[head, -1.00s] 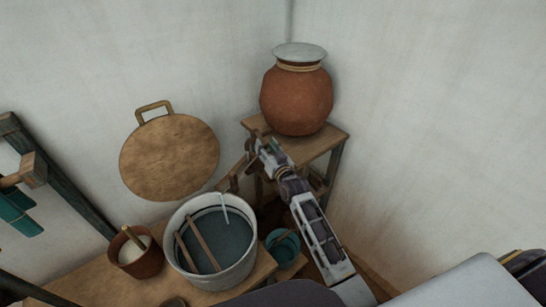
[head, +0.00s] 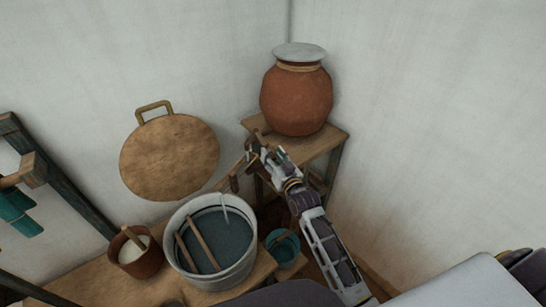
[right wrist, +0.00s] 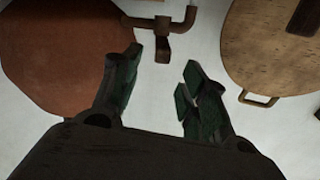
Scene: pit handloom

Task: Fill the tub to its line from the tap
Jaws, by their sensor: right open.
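The pale tub (head: 214,275) stands on the low bench and holds dark blue-grey water with two wooden sticks in it. A dark line runs round its inner wall close to the water surface. A thin pale streak, which looks like falling water, meets the water at the tub's back. The brown tap (right wrist: 163,42) shows in the right wrist view, beside the clay pot (head: 297,98). My right gripper (head: 264,148) is in front of the tap and partly hides it in the head view. In the right wrist view its fingers (right wrist: 158,92) are apart and empty, short of the tap handle.
The clay pot rests on a wooden stand (head: 335,137) in the corner. A round wooden lid (head: 170,160) is against the wall. A brown pot of white stuff (head: 138,266) and a small teal pail (head: 284,250) flank the tub.

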